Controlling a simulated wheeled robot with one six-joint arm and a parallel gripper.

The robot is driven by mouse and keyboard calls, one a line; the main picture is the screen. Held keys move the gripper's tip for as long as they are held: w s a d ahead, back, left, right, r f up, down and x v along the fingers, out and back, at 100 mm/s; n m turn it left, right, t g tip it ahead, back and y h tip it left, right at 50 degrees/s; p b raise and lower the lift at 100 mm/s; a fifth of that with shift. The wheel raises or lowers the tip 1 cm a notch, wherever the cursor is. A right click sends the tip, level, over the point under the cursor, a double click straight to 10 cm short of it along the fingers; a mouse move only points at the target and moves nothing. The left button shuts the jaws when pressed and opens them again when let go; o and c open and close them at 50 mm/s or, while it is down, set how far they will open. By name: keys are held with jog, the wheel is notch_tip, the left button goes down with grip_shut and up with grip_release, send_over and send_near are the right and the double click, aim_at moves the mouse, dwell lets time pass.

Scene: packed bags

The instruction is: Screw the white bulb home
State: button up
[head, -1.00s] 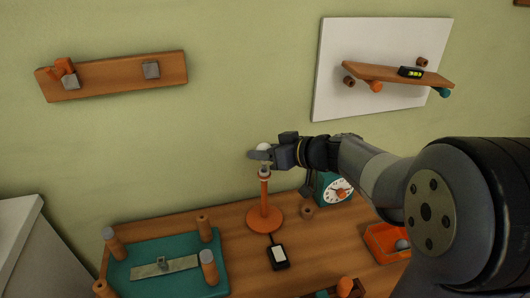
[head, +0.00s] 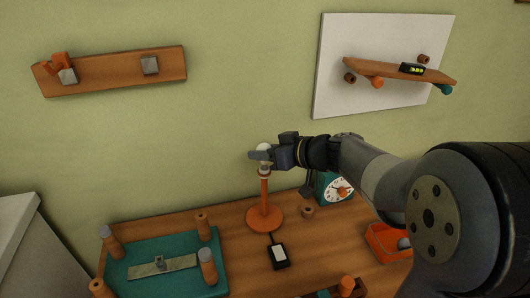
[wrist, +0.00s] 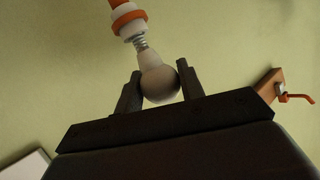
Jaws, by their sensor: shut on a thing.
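The white bulb (wrist: 159,84) sits between the two fingers of my gripper (wrist: 153,88) in the wrist view, and its metal screw thread shows, partly outside the white socket collar (wrist: 128,18). In the head view my gripper (head: 262,156) is at the top of the orange lamp stand (head: 265,195), and the bulb (head: 264,147) shows just above the fingers. The stand is upright on its round orange base on the wooden table. The fingers touch the bulb on both sides.
A black switch box (head: 279,255) on a cord lies before the lamp. A teal clock (head: 335,188), a teal tray with posts (head: 190,285) and an orange bin (head: 375,243) stand around it. A wooden wall rack (head: 110,71) and a shelf (head: 395,73) hang above.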

jog(key=shift+f+b, duration=0.55)
jog(key=shift+b, duration=0.3)
jog(key=o, duration=0.9)
jog(key=shift+o, duration=0.2)
jog(key=v, duration=1)
jog(key=shift+s+d+r+b, duration=0.2)
jog(key=shift+d+b, duration=0.1)
jog(key=shift+b, duration=0.05)
jog(key=shift+a, duration=0.1)
jog(key=x, duration=1)
jog(key=shift+w+a+f+p, duration=0.1)
jog(key=shift+f+p, duration=0.05)
jog(key=shift+p, duration=0.25)
jog(key=shift+w+a, duration=0.15)
jog(key=shift+r+p, duration=0.2)
jog(key=shift+p, duration=0.1)
